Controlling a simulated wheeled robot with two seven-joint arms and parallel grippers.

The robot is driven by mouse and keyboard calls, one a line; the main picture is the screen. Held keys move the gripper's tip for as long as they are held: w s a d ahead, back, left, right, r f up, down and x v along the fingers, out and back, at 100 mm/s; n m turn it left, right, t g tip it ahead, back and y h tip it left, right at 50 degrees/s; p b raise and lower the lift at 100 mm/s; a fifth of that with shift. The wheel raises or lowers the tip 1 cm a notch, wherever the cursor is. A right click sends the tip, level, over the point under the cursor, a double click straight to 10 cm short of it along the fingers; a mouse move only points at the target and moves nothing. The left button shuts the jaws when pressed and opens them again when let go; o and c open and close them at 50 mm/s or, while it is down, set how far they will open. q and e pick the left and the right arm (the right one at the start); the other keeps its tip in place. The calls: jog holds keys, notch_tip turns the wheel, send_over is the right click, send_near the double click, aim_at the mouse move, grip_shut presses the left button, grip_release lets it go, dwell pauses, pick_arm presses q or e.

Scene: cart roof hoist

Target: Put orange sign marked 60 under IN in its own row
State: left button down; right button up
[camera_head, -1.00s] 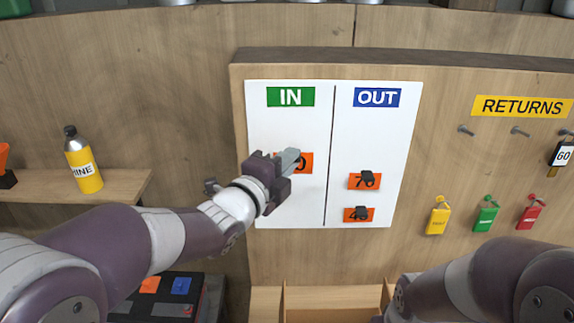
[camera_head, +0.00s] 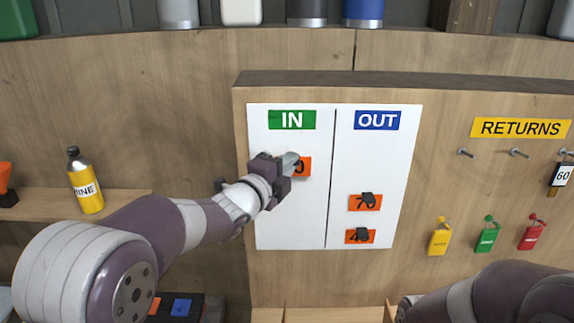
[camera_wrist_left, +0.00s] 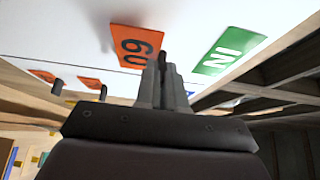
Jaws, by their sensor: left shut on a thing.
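The orange sign marked 60 (camera_wrist_left: 137,46) is at the white board under the green IN label (camera_head: 292,120); in the head view only its right part (camera_head: 304,168) shows. My left gripper (camera_head: 291,163) is shut on the sign's dark knob and covers the rest of it. I cannot tell if the sign touches the board. In the OUT column, below the blue OUT label (camera_head: 377,120), hang an orange sign marked 70 (camera_head: 356,203) and, lower, one marked 40 (camera_head: 352,237). The 60 sign is higher than both. My right gripper is out of view; its arm shows at lower right.
A RETURNS panel (camera_head: 521,128) with pegs and yellow, green and red tags (camera_head: 487,240) is at the right. A yellow bottle (camera_head: 86,187) stands on a shelf at the left. The IN column's lower part is bare.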

pick_arm(q)
jog(key=shift+a, duration=0.15)
jog(key=shift+w, duration=0.3)
jog(key=shift+w+b, duration=0.3)
dwell(1.1)
dwell(0.9)
jog(key=shift+r, duration=0.1)
jog(key=c, duration=0.7)
grip_release()
jog(key=shift+w, duration=0.1)
jog(key=shift+b, duration=0.3)
